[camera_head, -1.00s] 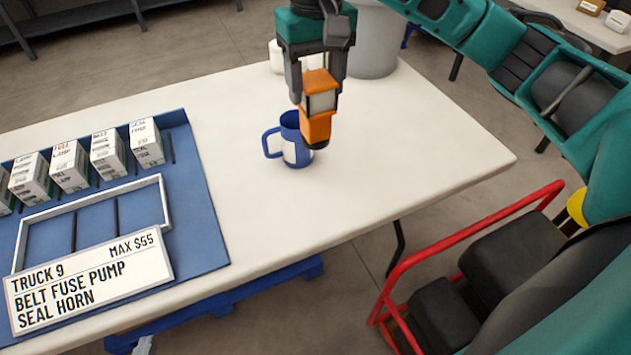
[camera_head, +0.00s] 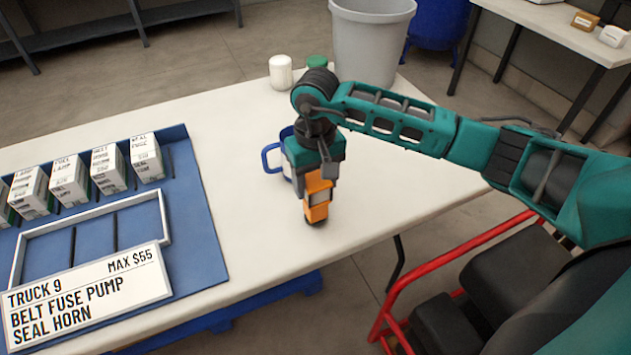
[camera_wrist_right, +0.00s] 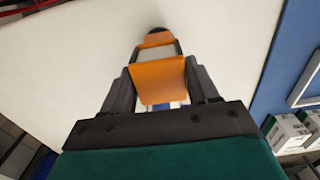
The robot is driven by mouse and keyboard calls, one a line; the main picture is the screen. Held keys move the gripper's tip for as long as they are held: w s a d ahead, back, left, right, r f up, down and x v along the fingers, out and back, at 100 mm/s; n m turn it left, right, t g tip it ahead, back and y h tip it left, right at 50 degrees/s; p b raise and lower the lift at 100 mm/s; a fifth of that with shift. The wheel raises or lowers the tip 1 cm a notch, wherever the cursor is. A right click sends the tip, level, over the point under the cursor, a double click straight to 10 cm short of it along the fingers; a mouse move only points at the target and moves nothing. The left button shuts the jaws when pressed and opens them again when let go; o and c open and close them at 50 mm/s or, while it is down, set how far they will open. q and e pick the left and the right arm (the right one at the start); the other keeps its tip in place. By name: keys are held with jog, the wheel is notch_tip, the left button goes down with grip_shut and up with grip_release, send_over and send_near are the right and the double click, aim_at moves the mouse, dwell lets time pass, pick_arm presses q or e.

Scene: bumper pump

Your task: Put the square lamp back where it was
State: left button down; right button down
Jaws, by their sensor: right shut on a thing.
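The square lamp (camera_head: 318,197) is an orange block with a pale window in its side and a dark round end pointing down. My right gripper (camera_head: 317,176) is shut on its upper part and holds it upright at the table, in front of the blue mug. I cannot tell whether its dark end touches the table. In the right wrist view the orange lamp (camera_wrist_right: 158,80) sits between the two fingers of the right gripper (camera_wrist_right: 160,85). The white table (camera_head: 240,240) is under it. My left gripper is not in view.
A blue mug (camera_head: 271,157) stands just behind the gripper, partly hidden. A blue tray (camera_head: 200,240) with several white boxes, an empty frame and a "TRUCK 9" sign (camera_head: 88,297) lies at left. A white jar (camera_head: 280,72) and grey bin (camera_head: 372,45) are behind.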

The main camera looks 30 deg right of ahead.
jog(key=shift+f, duration=0.35)
jog(key=shift+f, duration=0.2)
jog(key=shift+c, duration=1.4)
grip_release()
notch_tip(320, 180, up, 12)
jog(key=shift+r, duration=0.2)
